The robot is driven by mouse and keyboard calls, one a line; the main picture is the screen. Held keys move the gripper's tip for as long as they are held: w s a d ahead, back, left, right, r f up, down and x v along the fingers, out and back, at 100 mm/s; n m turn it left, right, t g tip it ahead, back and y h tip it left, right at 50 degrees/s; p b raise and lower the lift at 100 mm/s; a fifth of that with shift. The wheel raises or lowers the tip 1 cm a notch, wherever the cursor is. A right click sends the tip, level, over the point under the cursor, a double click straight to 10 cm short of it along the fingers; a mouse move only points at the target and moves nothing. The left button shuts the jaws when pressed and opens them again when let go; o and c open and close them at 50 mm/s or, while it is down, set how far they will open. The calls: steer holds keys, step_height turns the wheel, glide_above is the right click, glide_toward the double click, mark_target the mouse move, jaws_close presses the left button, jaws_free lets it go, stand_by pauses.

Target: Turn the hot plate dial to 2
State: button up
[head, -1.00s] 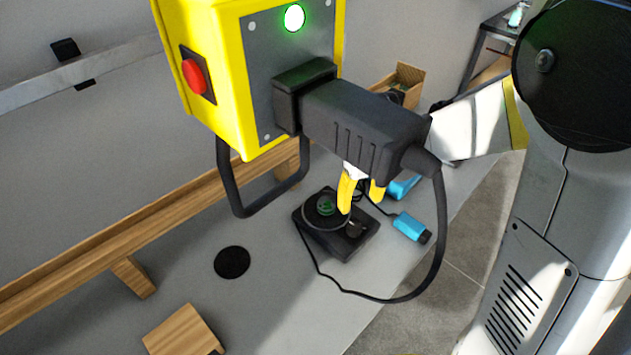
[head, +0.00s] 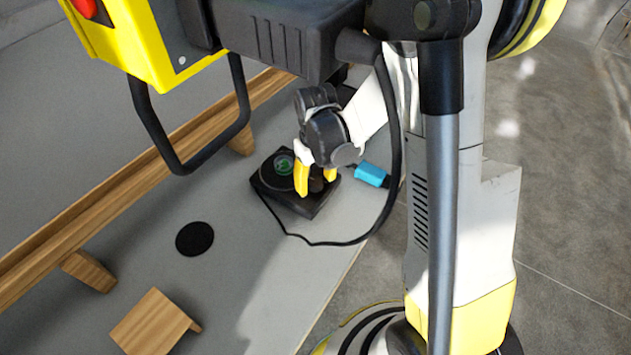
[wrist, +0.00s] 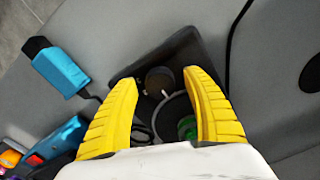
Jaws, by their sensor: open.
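The hot plate (head: 311,206) is a black square unit on the grey bench, with a round plate and a green item (head: 284,164) on it. Its dark round dial (wrist: 159,79) sits near one edge, with a small light mark beside it towards the round plate. My gripper (head: 316,183) is open over the dial side, yellow fingers pointing down. In the wrist view the fingertips (wrist: 161,81) lie either side of the dial with gaps showing. I cannot tell the fingertips' exact height or read any numbers. In the head view the fingers partly hide the dial.
A blue connector (head: 370,174) lies right of the hot plate; it also shows in the wrist view (wrist: 62,70). A black cable runs along the bench front. A black disc (head: 195,239) and wooden block (head: 152,322) lie left.

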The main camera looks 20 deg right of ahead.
steer(key=c, duration=1.2)
steer(key=shift+c, duration=0.2)
steer(key=m, duration=0.4)
steer(key=shift+b, duration=0.4)
steer(key=m, duration=0.3)
steer(key=shift+m, duration=0.3)
steer(key=m+b, duration=0.1)
steer(key=m, duration=0.3)
steer(key=shift+m, duration=2)
